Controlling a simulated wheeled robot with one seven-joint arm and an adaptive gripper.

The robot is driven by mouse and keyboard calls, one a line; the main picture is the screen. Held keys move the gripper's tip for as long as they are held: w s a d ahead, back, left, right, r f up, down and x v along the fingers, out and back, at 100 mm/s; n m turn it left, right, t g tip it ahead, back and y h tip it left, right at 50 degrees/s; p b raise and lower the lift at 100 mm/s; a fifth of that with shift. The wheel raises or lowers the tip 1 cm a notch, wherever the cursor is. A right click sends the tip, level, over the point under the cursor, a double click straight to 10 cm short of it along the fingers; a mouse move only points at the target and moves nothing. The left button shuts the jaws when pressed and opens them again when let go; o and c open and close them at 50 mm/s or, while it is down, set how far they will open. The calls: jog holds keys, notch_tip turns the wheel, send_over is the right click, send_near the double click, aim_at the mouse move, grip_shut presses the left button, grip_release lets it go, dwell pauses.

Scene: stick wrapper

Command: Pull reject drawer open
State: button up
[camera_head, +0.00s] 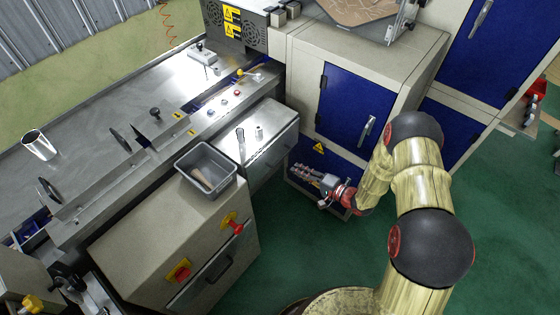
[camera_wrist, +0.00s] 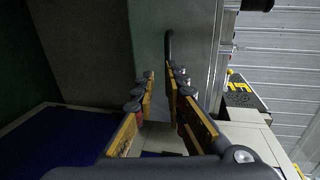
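My gripper (camera_head: 300,170) is in front of the lower blue cabinet, with its fingers pointing left toward the metal drawer box (camera_head: 270,150). In the wrist view, my gripper (camera_wrist: 161,78) is open, with two separated fingers and nothing between them. A dark bar handle (camera_wrist: 169,45) stands on a pale grey-green panel (camera_wrist: 148,35) beyond the fingertips, apart from them. This panel appears to be the drawer box's front, which looks shut. No label marks it as the reject drawer. The handle is hard to make out in the head view.
A grey bin (camera_head: 205,170) holding a brown stick-like object stands on the beige cabinet (camera_head: 135,255). That cabinet has a black-handled front (camera_head: 218,265) and red switches. The blue cabinet door (camera_head: 350,110) is close behind my gripper. Green floor (camera_head: 300,240) is open in front.

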aim_at(280, 160)
jog(key=x, duration=0.3)
jog(key=r+b+x, duration=0.1)
jog(key=x, duration=0.5)
jog(key=shift+w+a+r, duration=0.2)
jog(key=shift+w+a, duration=0.05)
jog(key=shift+a, duration=0.05)
grip_shut()
dwell(0.3)
jog(key=f+b+v, duration=0.1)
jog(key=f+v, duration=0.1)
jog(key=v, duration=1.1)
jog(key=shift+s+d+f, duration=0.2)
jog(key=shift+d+f, duration=0.05)
jog(key=shift+f, duration=0.2)
grip_release()
